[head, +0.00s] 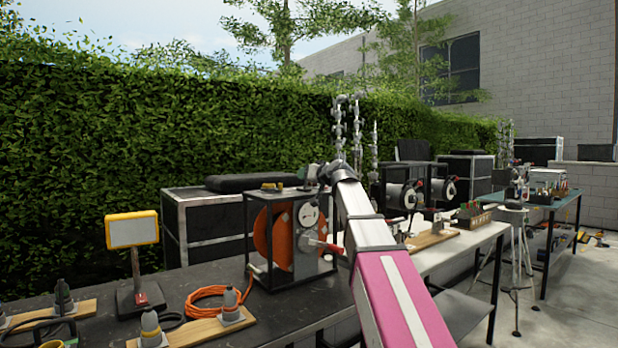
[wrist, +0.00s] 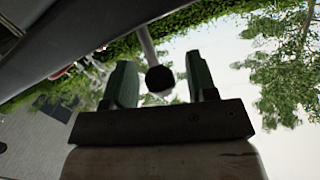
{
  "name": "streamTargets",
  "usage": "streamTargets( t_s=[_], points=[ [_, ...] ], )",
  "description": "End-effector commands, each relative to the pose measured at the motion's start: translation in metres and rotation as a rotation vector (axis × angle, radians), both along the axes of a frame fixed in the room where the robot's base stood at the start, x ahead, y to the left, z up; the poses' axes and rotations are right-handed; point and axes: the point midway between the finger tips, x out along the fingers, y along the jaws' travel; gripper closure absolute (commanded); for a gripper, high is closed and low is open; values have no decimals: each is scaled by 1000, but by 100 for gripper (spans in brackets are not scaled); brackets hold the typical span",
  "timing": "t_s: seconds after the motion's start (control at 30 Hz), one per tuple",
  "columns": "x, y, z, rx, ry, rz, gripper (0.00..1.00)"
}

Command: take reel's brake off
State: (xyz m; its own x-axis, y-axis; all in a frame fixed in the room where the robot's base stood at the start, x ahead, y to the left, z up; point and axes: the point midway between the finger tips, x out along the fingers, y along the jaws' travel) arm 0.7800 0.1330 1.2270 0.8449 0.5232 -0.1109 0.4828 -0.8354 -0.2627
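An orange reel (head: 264,240) stands in a black frame on the dark table, with a pale side plate and a red-ended lever (head: 324,246) low on its right. I cannot tell which lever is the brake. My gripper (head: 311,176) is above the frame's top right in the head view, small and partly hidden by my wrist. In the wrist view its two green fingers (wrist: 161,84) are apart. A dark round knob (wrist: 159,79) on a pale rod shows between them, with gaps on both sides; I cannot tell its depth or what it belongs to.
An orange cable (head: 214,298) lies coiled left of the reel. A yellow-framed panel on a stand (head: 132,230) and wooden boards with plugs (head: 195,328) are farther left. Smaller reels (head: 404,196) stand right of my arm. A hedge (head: 200,130) runs behind.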

Motion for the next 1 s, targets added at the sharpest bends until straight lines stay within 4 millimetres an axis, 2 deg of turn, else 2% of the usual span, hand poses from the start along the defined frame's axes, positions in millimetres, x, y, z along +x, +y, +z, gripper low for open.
streamTargets(
  t_s=[0.27, 0.7, 1.0],
  points=[
    [-8, -4, 1, 0, -1, 0, 48],
    [-73, -44, 8, 0, -1, -1, 48],
    [-91, -56, 12, 0, 0, 0, 48]
  ],
)
